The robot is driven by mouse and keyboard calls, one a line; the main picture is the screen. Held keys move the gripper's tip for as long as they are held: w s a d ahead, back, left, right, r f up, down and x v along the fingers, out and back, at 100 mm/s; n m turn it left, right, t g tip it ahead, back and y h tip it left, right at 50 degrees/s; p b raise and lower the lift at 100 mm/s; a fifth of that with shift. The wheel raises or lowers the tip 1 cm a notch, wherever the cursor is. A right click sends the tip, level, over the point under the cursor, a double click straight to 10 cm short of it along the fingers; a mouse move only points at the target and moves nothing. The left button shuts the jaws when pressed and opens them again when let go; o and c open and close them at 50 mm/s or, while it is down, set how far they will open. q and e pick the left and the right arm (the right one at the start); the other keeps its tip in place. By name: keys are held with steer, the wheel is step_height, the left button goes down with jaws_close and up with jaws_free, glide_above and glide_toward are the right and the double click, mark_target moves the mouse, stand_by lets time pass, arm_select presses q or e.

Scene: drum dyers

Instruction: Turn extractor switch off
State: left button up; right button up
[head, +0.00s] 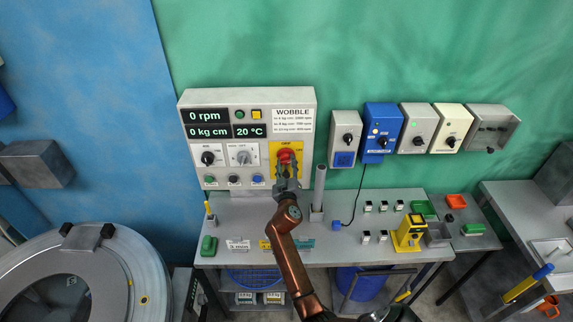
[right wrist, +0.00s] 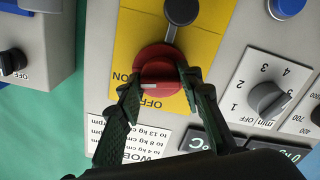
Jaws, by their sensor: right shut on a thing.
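A red rotary switch (head: 285,155) sits on a yellow plate on the grey control panel (head: 222,165). In the right wrist view, upside down, the red switch (right wrist: 159,75) has ON and OFF lettering beside it and a pale mark on its face; I cannot tell for certain which position it is in. My right gripper (head: 286,172) is at this switch, and its two dark green fingers (right wrist: 158,88) are shut on the knob from both sides. No readable label says extractor. My left gripper is not in view.
Several switch boxes, including a blue one (head: 382,130), hang on the green wall to the right. The bench (head: 345,240) below holds a grey upright tube (head: 319,185) and a yellow device (head: 409,233). A large round drum (head: 85,275) stands at the lower left.

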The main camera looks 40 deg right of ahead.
steer(key=n, duration=0.3)
steer(key=shift+n, duration=0.4)
steer(key=n+p, duration=0.1)
steer(key=n, duration=0.2)
steer(key=shift+n, duration=0.3)
steer(key=n+p, duration=0.1)
steer(key=n, duration=0.2)
steer(key=shift+n, duration=0.3)
steer(key=shift+n+p, duration=0.65)
steer(key=shift+n, duration=1.25)
steer(key=o, duration=1.2)
steer(key=shift+c, duration=0.2)
steer(key=shift+s, duration=0.1)
